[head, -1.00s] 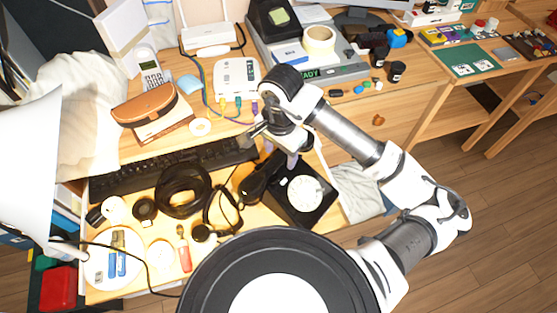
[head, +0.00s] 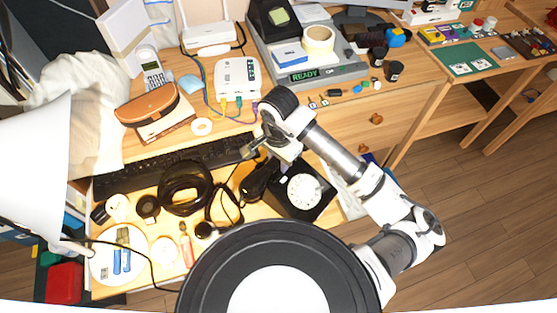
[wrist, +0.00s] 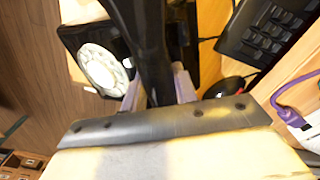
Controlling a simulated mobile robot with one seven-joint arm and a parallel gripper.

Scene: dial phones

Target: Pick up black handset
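The black handset (wrist: 150,50) runs lengthwise between my two fingers in the wrist view, with a pale fingertip against each side. My gripper (wrist: 158,88) appears shut on it. In the head view the handset (head: 260,178) lies along the left side of the black dial phone (head: 318,207), whose round white dial faces up. My gripper (head: 283,156) is over the phone's upper left, and my wrist partly hides the contact. I cannot tell whether the handset is clear of the phone.
A black keyboard (head: 140,176) lies left of the phone. Black headphones (head: 184,188) and coiled cables are beside the handset. A white router (head: 238,78) with cables stands behind. A white lamp shade (head: 35,160) is at the left. The desk edge is close to the phone's right.

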